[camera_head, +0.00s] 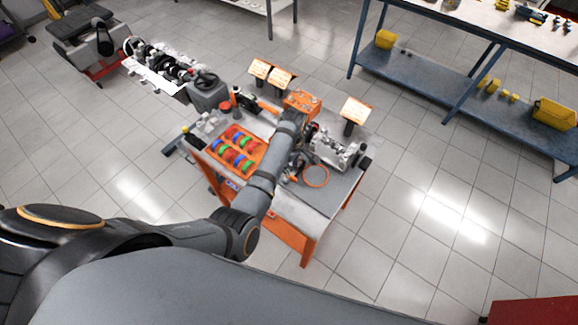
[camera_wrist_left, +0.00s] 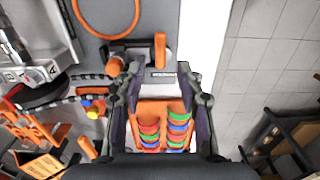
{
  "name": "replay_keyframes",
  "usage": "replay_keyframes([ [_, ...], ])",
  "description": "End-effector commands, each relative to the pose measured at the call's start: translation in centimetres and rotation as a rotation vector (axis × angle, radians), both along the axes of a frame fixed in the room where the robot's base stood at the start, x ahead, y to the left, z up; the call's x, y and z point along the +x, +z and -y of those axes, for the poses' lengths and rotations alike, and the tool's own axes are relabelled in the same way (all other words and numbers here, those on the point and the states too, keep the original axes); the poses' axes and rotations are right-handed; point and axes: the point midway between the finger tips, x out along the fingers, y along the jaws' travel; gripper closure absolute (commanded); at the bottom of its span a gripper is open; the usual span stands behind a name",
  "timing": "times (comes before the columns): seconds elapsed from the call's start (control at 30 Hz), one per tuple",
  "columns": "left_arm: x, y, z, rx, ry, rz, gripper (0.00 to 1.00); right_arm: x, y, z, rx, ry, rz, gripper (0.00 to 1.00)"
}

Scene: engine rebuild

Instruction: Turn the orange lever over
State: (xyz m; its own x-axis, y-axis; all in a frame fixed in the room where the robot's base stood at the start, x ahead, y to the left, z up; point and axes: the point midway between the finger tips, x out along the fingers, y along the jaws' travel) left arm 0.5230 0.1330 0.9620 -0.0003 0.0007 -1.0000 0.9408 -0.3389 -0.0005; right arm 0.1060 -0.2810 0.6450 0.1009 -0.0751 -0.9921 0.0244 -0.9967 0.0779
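In the left wrist view, the orange lever (camera_wrist_left: 160,48) stands upright in the picture above a grey block with a small label (camera_wrist_left: 160,74). A round orange knob (camera_wrist_left: 115,66) sits to its left on a dark bar. My left gripper (camera_wrist_left: 160,98) has its two fingers apart, with the label block near their tips and the lever just beyond them. I see no contact with the lever. In the head view my left gripper (camera_head: 299,158) hangs over the table, and the lever is too small or hidden to make out. My right gripper is not in view.
An orange tray (camera_head: 220,168) of red, green and blue rings lies left of the gripper. An orange loop (camera_head: 316,176) and a metal engine part (camera_head: 336,150) lie to the right. Orange signs (camera_head: 356,110) stand at the back.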

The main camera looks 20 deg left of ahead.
Motion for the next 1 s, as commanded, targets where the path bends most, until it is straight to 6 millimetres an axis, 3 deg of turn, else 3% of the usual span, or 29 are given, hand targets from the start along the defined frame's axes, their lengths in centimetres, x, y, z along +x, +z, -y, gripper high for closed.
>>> replay_keyframes([
  [0.6,-0.1,-5.6,-0.1,0.001,-0.003,-0.002,0.62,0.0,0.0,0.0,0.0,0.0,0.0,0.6],
  [0.7,-0.1,-7.2,-0.1,0.0,-0.003,0.0,0.62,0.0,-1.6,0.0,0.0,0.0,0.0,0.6],
  [1.0,0.0,-6.6,0.0,0.0,-0.003,0.001,1.0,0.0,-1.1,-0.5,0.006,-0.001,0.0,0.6],
])
